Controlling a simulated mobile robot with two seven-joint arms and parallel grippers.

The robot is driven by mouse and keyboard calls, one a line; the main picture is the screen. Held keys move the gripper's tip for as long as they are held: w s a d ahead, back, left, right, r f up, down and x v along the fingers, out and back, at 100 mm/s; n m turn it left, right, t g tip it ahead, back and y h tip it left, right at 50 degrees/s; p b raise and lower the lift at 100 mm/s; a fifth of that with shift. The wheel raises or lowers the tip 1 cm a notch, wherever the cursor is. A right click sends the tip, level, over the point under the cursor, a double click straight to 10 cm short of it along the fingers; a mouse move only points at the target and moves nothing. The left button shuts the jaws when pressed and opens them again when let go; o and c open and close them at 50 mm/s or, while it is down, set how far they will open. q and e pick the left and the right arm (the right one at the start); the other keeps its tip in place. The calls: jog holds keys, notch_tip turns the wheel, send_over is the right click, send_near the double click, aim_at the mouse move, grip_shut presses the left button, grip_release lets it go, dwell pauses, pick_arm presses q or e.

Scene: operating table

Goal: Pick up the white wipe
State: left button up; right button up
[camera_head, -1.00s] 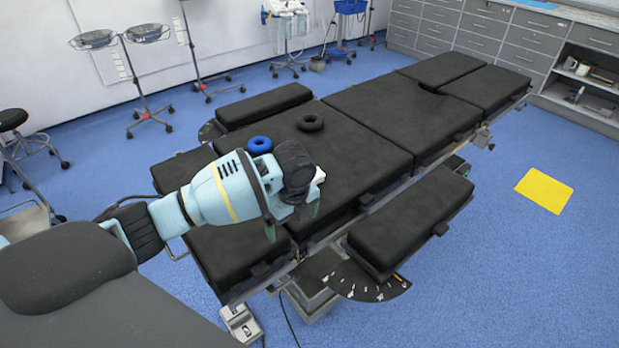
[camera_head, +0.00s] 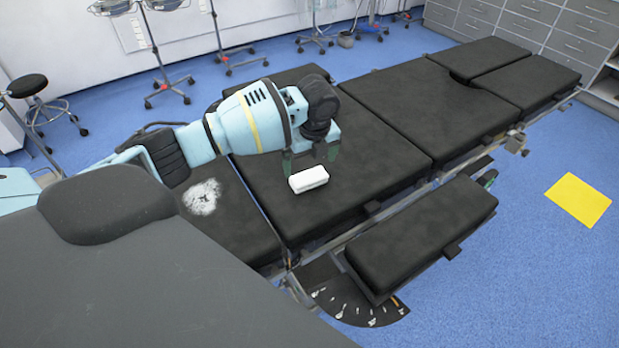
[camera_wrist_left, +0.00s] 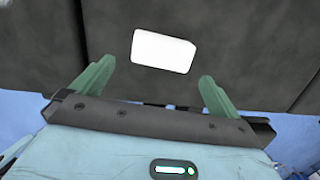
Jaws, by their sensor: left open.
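The white wipe (camera_head: 309,179) is a small white block lying on the black padded operating table (camera_head: 385,137). My left gripper (camera_head: 311,158) is open and empty, just behind and above the wipe in the head view. In the left wrist view the wipe (camera_wrist_left: 163,51) lies ahead of the two green fingertips (camera_wrist_left: 156,72), roughly centred across the gap between them. The fingers do not appear to touch it. My right gripper is in neither view.
A whitish smudge (camera_head: 202,197) marks the table's left pad. A separate black side pad (camera_head: 420,238) sits along the near edge. A yellow sheet (camera_head: 578,199) lies on the blue floor. The table right of the gripper is clear.

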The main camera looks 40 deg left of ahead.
aim_at(309, 176)
pick_arm(q)
jog(key=shift+f, duration=0.6)
jog(key=shift+w+a+f, duration=0.1)
jog(key=shift+w+f, duration=0.05)
jog(key=shift+w, duration=0.05)
jog(key=shift+a+f, duration=0.1)
jog(key=shift+f, duration=0.25)
jog(key=f, duration=0.4)
jog(key=shift+w+a, duration=0.25)
jog(key=shift+a, duration=0.1)
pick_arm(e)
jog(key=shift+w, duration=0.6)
pick_arm(q)
jog(key=c, duration=0.6)
jog(key=shift+c, duration=0.5)
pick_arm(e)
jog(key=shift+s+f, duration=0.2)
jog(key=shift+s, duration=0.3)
pick_arm(q)
jog(key=shift+r, duration=0.1)
